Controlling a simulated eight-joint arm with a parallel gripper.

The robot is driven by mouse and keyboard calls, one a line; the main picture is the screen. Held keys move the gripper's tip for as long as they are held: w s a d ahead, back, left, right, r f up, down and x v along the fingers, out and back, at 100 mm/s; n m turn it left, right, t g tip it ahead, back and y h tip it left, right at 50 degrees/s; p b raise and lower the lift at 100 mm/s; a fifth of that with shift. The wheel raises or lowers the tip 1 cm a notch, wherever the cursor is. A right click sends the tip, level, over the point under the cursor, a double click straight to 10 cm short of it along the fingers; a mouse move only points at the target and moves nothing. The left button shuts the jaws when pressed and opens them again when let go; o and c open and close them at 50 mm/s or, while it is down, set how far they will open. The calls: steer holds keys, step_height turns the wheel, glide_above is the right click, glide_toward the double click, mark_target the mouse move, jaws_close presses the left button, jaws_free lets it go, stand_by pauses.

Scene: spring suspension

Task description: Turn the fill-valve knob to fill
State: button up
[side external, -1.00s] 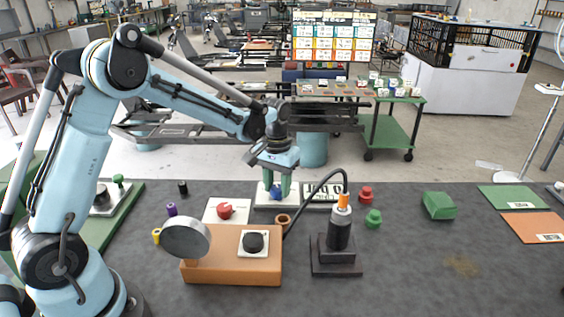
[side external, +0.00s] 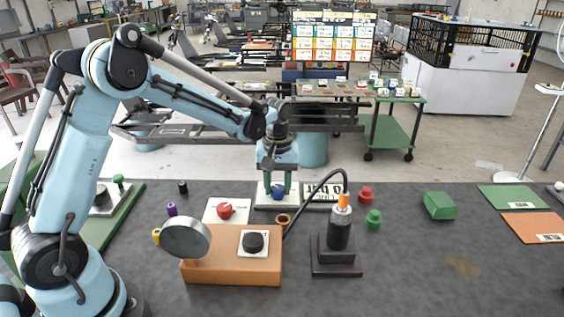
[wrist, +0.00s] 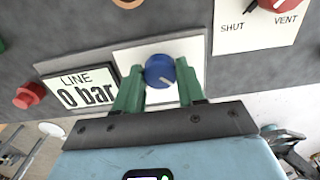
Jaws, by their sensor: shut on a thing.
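A blue knob (side external: 277,192) stands on a white plate (side external: 262,201) at the back middle of the bench. It also shows in the wrist view (wrist: 159,69), with a white pointer mark slanting to the lower right. My gripper (side external: 278,187) points down over it, with its green fingers shut on the knob's sides. The same fingers show in the wrist view (wrist: 160,80), one on each side. No lettering is readable on this knob's plate; part of the plate is covered by my gripper.
A red knob (side external: 225,210) on a plate marked SHUT and VENT sits left of the blue one. A sign (wrist: 83,90) reads LINE 0 bar. An orange block (side external: 225,267) and a black post with a cable (side external: 339,232) stand in front.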

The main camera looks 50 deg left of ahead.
mark_target(277, 188)
steer(key=o, duration=1.1)
steer(key=shift+c, duration=0.2)
step_height(277, 188, up, 12)
steer(key=s+d+m+t, duration=0.2)
steer(key=s+m+t, duration=0.1)
steer(key=s, duration=0.5)
steer(key=s+d+f+m+t, duration=0.1)
steer(key=s+d+m+t, duration=0.1)
steer(key=s+m+t, duration=0.2)
steer(key=s+m, duration=0.2)
steer(key=s, duration=0.2)
steer(key=shift+d, duration=0.4)
